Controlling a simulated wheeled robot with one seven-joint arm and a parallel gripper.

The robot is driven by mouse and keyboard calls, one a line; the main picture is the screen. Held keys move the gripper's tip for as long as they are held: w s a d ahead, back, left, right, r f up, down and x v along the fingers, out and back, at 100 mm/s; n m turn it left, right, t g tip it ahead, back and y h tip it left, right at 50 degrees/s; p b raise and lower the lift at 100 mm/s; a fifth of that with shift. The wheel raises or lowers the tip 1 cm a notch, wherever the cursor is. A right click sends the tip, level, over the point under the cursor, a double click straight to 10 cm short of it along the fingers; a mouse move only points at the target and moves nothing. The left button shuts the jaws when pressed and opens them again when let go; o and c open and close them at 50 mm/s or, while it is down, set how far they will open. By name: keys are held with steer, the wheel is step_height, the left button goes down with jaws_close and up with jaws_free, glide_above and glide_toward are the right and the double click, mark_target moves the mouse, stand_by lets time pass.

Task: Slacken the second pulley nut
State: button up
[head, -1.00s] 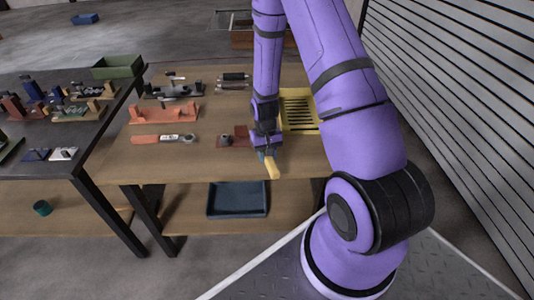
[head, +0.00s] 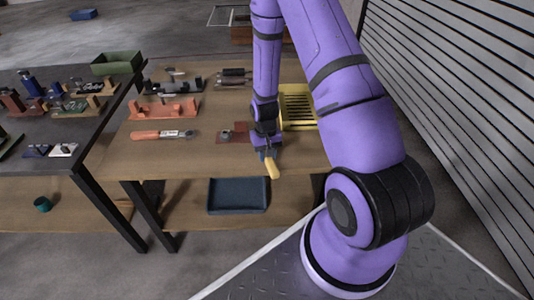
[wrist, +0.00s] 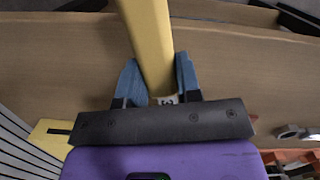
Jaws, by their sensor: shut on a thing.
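My gripper (head: 267,154) is shut on a yellow-handled tool (head: 271,168). The wrist view shows the yellow handle (wrist: 148,40) between the blue fingertips (wrist: 160,82), with a pale printed band near the jaws. The tool hangs over the wooden table's front edge, and its far end is out of the wrist view. A dark red plate (head: 231,137) with a small grey part on it lies just left of my gripper and is apart from it. I cannot make out a pulley or a second nut for certain.
An orange-handled tool with a grey ring end (head: 164,134) lies left on the table (head: 210,165). Behind it stands an orange fixture (head: 165,109). A yellow slotted tray (head: 298,108) is right of my gripper. A blue bin (head: 237,195) sits on the lower shelf.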

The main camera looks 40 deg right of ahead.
jaws_close()
steer(key=shift+d, duration=0.1)
steer(key=shift+s+d+n, duration=0.15)
steer(key=shift+d+n, duration=0.3)
steer(key=shift+d, duration=0.05)
steer(key=shift+s+d+n, duration=0.15)
steer(key=shift+d+n, duration=0.3)
steer(key=shift+d, duration=0.05)
steer(key=shift+s+d+n+h, duration=0.1)
steer(key=shift+d+n+h, duration=0.2)
steer(key=shift+d+n, duration=0.75)
steer(key=shift+d, duration=0.1)
steer(key=shift+d+n, duration=0.75)
steer(key=shift+d, duration=0.45)
